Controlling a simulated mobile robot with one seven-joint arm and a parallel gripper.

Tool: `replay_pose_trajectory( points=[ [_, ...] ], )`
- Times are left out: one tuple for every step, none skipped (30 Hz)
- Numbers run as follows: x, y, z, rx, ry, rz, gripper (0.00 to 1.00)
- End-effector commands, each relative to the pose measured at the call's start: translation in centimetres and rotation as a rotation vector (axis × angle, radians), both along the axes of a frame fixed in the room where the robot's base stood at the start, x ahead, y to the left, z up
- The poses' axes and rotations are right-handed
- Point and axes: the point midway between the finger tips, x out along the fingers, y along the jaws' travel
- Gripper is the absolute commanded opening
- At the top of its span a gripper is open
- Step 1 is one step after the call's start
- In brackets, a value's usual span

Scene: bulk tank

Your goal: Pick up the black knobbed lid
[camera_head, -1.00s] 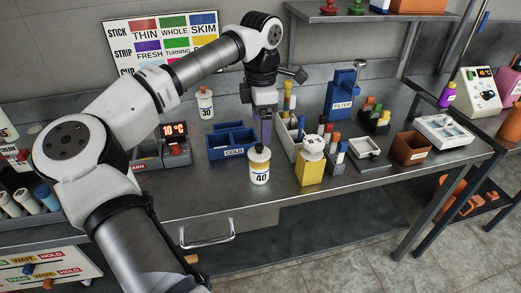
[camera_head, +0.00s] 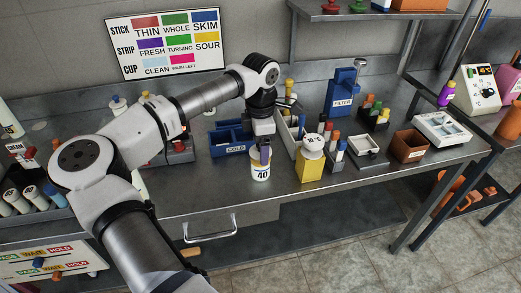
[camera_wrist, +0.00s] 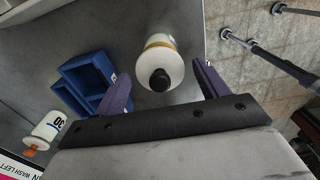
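The black knobbed lid (camera_wrist: 160,80) sits on top of a white jar (camera_head: 261,172) marked 40 with a yellow band. In the wrist view the jar (camera_wrist: 160,50) is seen from above, with the dark knob toward the camera. My gripper (camera_wrist: 161,70) is open, one purple finger on each side of the jar and its lid, with gaps showing on both sides. In the head view my gripper (camera_head: 264,152) is right over the jar and hides most of the lid. I cannot tell the exact height between fingertips and lid.
A blue bin (camera_head: 232,141) stands just left of the jar. A yellow container (camera_head: 309,167) with a white top stands close on its right. The metal bench's front edge runs in front, and bare bench lies before the jar.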

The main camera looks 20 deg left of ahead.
Motion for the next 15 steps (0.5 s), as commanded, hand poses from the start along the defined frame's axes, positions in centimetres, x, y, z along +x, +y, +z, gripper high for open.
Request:
replay_pose_trajectory(
  points=[
    [0.01, 0.01, 0.02, 0.0, 0.0, 0.0, 0.66],
    [0.01, 0.01, 0.02, 0.0, 0.0, 0.0, 0.62],
    [0.01, 0.01, 0.03, 0.0, 0.0, 0.0, 0.57],
    [0.01, 0.01, 0.03, 0.0, 0.0, 0.0, 0.53],
    [0.01, 0.01, 0.03, 0.0, 0.0, 0.0, 0.49],
    [0.01, 0.01, 0.03, 0.0, 0.0, 0.0, 0.44],
    [0.01, 0.01, 0.03, 0.0, 0.0, 0.0, 0.4],
    [0.01, 0.01, 0.04, 0.0, 0.0, 0.0, 0.36],
    [0.01, 0.01, 0.04, 0.0, 0.0, 0.0, 0.34],
    [0.0, 0.01, 0.04, 0.0, 0.0, 0.0, 0.34],
    [0.01, 0.01, 0.05, 0.0, 0.0, 0.0, 0.34],
    [0.01, 0.01, 0.05, 0.0, 0.0, 0.0, 0.34],
    [0.01, 0.01, 0.05, 0.0, 0.0, 0.0, 0.34],
    [0.0, 0.01, 0.05, 0.0, 0.0, 0.0, 0.34],
    [0.0, 0.01, 0.05, 0.0, 0.0, 0.0, 0.34]
  ],
)
